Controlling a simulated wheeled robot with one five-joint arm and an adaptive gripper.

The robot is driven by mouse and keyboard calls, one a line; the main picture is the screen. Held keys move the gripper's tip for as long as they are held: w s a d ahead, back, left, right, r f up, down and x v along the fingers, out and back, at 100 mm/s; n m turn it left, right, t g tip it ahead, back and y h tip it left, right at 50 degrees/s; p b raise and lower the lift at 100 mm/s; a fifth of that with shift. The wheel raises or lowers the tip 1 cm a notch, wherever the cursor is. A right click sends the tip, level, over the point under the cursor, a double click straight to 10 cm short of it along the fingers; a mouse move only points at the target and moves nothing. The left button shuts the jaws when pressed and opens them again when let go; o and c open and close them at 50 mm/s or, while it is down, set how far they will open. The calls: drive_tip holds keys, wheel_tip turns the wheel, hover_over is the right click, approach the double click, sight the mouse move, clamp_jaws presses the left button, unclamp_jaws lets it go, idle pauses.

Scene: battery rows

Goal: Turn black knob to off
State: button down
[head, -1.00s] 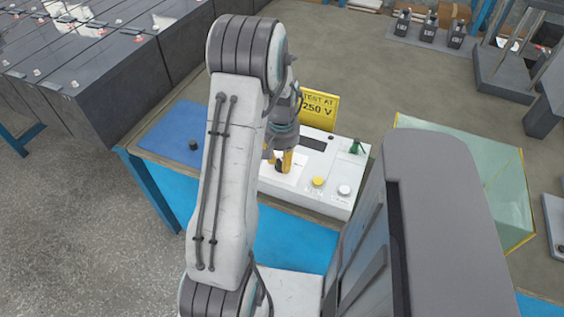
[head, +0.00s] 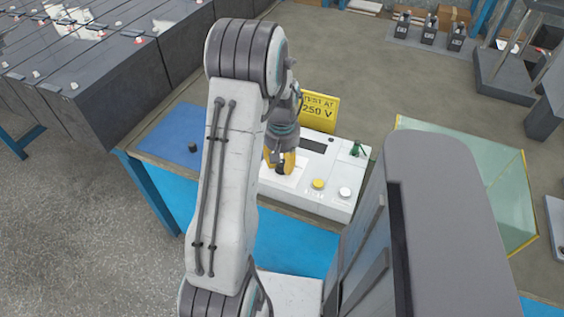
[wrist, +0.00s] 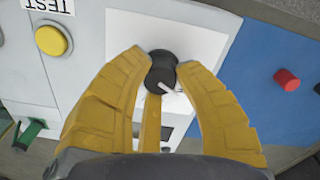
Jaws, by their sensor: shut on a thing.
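The black knob (wrist: 162,72) is on the white panel of the test box, with a pale pointer line on its top, aimed to the lower right in the wrist view. My gripper (wrist: 163,68) has its yellow fingers closed on both sides of the knob. In the head view my gripper (head: 281,168) stands over the left part of the white test box (head: 331,185), and the knob shows only partly between the fingers. The lettering around the knob cannot be read.
A yellow button (head: 318,184) and a white button (head: 344,192) are on the box to the right. A yellow "TEST AT 250 V" sign (head: 319,111) stands behind. A blue mat (head: 165,140) with a small dark knob-like piece (head: 192,148) lies left. A green clear-sided case (head: 480,190) stands right.

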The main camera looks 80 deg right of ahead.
drive_tip(key=c, duration=0.9)
unclamp_jaws()
drive_tip(key=shift+o, duration=0.2)
wheel_tip(320, 180, up, 12)
idle(0.5)
